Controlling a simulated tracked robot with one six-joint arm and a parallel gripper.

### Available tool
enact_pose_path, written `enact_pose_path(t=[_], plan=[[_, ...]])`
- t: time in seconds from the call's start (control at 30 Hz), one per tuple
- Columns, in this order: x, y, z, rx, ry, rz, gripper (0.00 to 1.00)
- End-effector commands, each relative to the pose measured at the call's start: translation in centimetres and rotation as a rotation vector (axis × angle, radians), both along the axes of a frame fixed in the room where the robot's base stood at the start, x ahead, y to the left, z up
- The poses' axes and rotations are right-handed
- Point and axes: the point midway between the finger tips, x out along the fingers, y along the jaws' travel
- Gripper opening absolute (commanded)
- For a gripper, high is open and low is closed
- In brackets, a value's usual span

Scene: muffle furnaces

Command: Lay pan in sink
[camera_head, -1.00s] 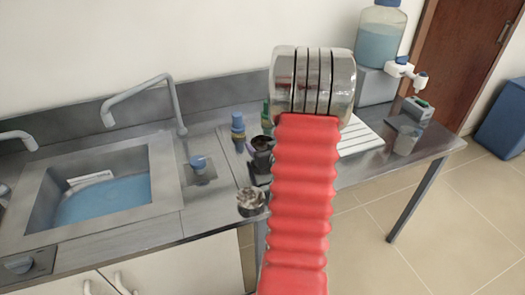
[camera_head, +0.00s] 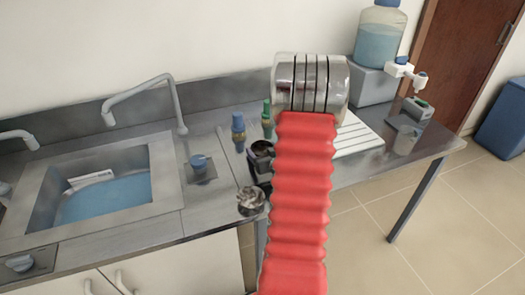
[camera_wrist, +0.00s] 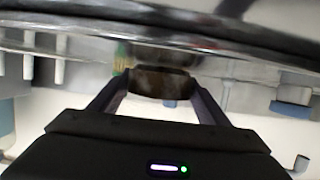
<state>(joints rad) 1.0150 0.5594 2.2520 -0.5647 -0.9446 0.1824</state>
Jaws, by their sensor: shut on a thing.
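The sink (camera_head: 165,190) is a steel basin set in the counter at the left of the head view, with blue in its bottom. A small dark round thing, seemingly the pan (camera_head: 262,148), shows beside my red arm, over the counter right of the sink. In the wrist view, my gripper (camera_wrist: 160,80) is shut on a brownish dark piece, seemingly the pan (camera_wrist: 160,86), between its two dark fingers. My arm hides much of the gripper in the head view. The pan is apart from the sink.
A tall grey faucet (camera_head: 140,92) arches behind the sink. Blue (camera_head: 238,128) and green (camera_head: 267,115) valves and a blue-topped fitting (camera_head: 199,165) stand on the counter. A metal knob-like thing (camera_head: 250,201) sits near the front edge. A white ribbed board (camera_head: 358,137) lies right.

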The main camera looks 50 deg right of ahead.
Motion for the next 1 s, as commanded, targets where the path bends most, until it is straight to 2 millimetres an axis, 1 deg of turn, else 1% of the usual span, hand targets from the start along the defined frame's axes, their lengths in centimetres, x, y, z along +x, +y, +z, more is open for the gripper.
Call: enact_pose_path(t=[0.03, 0.2, 0.23, 0.5, 0.83, 1.0], plan=[[-0.2, 0.2, -1.3, 0.012, 0.013, 0.001, 0.45], [-0.2, 0.1, -1.5, 0.011, 0.013, 0.0, 0.45], [-0.3, 0.1, -1.5, 0.01, 0.015, 0.001, 0.7], [-0.3, 0.1, -1.5, 0.009, 0.016, -0.001, 0.89], [-0.4, 0.0, -1.3, 0.009, 0.017, -0.002, 0.89], [-0.4, 0.0, -0.3, 0.01, 0.016, -0.002, 0.89]])
